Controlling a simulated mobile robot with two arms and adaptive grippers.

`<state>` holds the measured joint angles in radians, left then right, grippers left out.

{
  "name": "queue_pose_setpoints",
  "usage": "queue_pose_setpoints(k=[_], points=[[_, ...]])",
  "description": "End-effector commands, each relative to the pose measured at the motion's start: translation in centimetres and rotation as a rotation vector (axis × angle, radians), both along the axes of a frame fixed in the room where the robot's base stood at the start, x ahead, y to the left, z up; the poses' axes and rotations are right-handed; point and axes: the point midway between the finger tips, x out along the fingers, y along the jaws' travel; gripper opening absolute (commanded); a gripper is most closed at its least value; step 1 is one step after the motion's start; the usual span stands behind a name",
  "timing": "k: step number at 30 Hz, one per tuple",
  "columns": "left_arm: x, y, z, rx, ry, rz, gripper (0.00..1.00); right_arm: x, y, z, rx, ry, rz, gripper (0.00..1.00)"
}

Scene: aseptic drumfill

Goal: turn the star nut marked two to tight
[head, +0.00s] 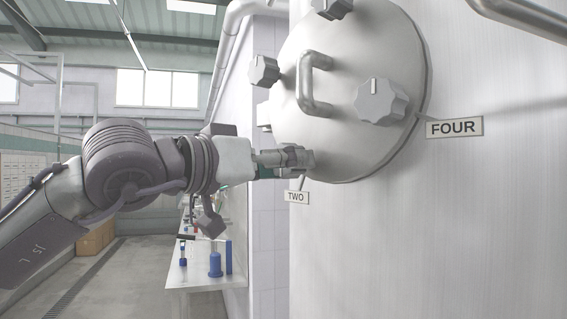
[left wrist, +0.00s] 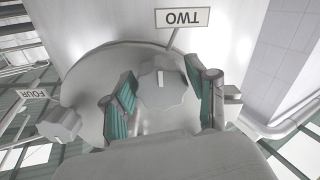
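The star nut marked two (left wrist: 163,88) is a grey lobed knob on the round steel door (left wrist: 85,75), with a pale line on its face. The line points roughly toward the TWO label (left wrist: 183,17). My left gripper (head: 297,160) is at the lower left of the door, just above the TWO label (head: 296,197). In the left wrist view its two green-padded fingers stand on either side of the nut, with visible gaps, so it looks open. In the head view the gripper hides this nut. My right gripper is not in view.
The star nut by the FOUR label (head: 453,127) is at the right of the door (head: 345,75). Another nut (head: 264,71) sits at the upper left, one at the top. A bar handle (head: 312,85) stands out between them. A bench (head: 205,275) with bottles is below left.

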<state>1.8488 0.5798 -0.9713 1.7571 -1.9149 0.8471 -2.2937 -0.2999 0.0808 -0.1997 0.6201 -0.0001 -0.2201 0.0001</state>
Motion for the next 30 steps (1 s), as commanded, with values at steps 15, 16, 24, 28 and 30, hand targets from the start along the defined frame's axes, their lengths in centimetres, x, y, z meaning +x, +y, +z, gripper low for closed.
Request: queue_pose_setpoints(k=[15, 16, 24, 28, 30], points=[[-0.6, 0.8, 0.3, -0.007, -0.002, 0.002, 0.77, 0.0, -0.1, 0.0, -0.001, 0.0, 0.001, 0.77], [-0.9, 1.1, 0.3, -0.007, -0.002, 0.002, 0.77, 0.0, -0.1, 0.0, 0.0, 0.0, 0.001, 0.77], [-4.6, 5.4, 0.2, -0.006, -0.004, 0.004, 0.77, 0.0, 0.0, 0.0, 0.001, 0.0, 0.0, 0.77], [-6.2, 7.2, 0.2, -0.005, -0.003, 0.003, 0.77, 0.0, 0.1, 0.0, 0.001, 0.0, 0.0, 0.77], [-6.9, 7.9, 0.2, -0.005, -0.002, 0.002, 0.77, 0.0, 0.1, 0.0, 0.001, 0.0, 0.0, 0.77]])
